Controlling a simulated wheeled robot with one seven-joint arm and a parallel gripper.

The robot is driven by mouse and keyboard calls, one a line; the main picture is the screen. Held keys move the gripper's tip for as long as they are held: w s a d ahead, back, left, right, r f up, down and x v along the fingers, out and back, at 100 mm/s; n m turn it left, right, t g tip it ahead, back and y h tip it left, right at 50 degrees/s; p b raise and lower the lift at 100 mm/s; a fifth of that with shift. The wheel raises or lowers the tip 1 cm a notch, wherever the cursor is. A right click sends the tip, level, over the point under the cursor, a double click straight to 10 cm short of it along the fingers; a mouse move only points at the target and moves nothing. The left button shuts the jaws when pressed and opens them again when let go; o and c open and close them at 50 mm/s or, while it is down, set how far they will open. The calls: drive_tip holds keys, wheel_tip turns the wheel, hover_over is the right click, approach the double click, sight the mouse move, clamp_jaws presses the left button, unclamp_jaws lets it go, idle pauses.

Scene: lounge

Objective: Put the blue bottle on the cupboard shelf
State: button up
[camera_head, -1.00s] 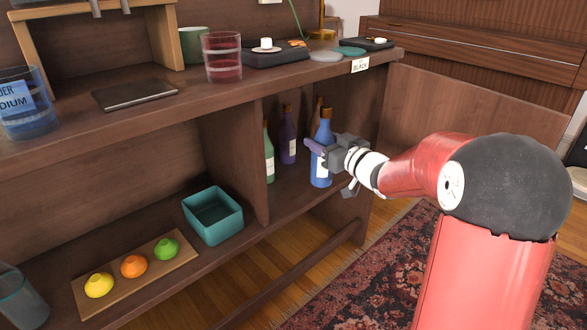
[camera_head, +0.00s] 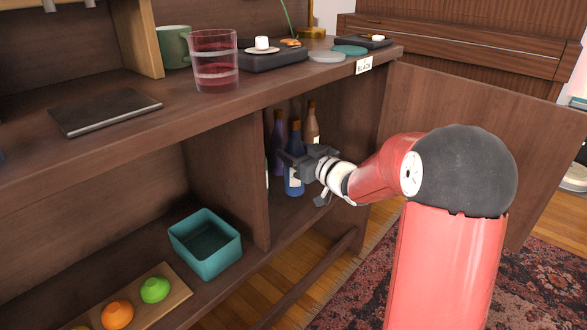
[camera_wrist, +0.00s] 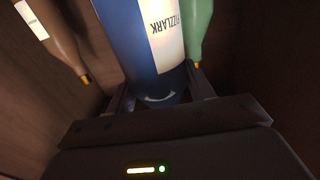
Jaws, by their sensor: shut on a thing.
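The blue bottle (camera_head: 294,184), with a white label, is upright inside the right compartment of the cupboard, over the cupboard shelf (camera_head: 287,217). My gripper (camera_head: 297,162) reaches in from the right and is shut on the bottle. In the wrist view the bottle (camera_wrist: 125,30) stands between my fingers (camera_wrist: 160,95), its label reading FIZZLARK upside down. I cannot tell whether its base touches the shelf.
A purple bottle (camera_head: 278,135) and a brown bottle (camera_head: 312,124) stand behind. A green bottle (camera_wrist: 200,30) is close beside the blue one. The divider (camera_head: 230,175) bounds the compartment's left, the open door (camera_head: 470,120) the right. A teal bin (camera_head: 205,258) sits lower left.

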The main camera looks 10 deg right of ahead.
drive_tip(key=shift+f+b, duration=0.45)
drive_tip(key=shift+f, duration=1.5)
drive_tip(key=o, duration=1.4)
drive_tip(key=shift+f, duration=0.1)
drive_tip(key=shift+o, duration=0.2)
